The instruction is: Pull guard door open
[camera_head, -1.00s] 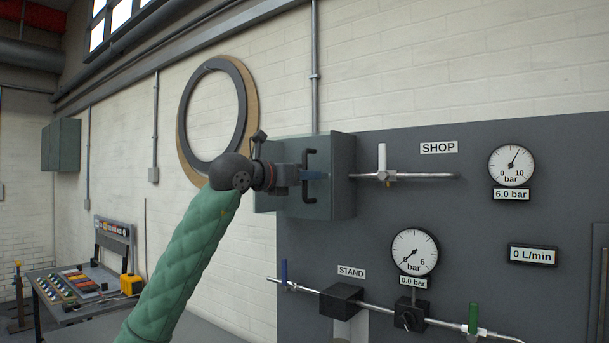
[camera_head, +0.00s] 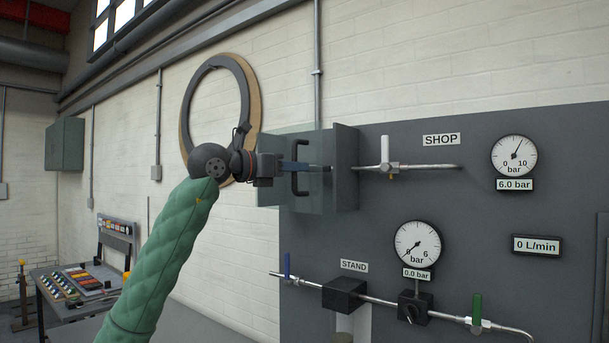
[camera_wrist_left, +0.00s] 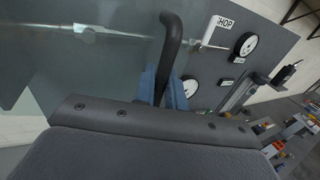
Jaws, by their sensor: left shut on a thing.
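The guard door (camera_head: 316,196) is a see-through, grey-green panel at the left end of the dark board, beside a grey side plate. Its dark, bow-shaped handle (camera_head: 307,149) stands upright on it. My left gripper (camera_head: 299,167) reaches in from the left and is shut on the handle. In the left wrist view, the blue fingers (camera_wrist_left: 162,88) sit on both sides of the handle (camera_wrist_left: 171,45), with the clear door (camera_wrist_left: 110,65) behind it. A pipe shows through the door. My right gripper is not in view.
The dark board (camera_head: 400,190) carries the SHOP pipe valve (camera_head: 385,155), two gauges and the STAND pipe below. A large ring (camera_head: 190,105) hangs on the wall behind my arm. A bench with coloured parts (camera_head: 85,285) stands at lower left.

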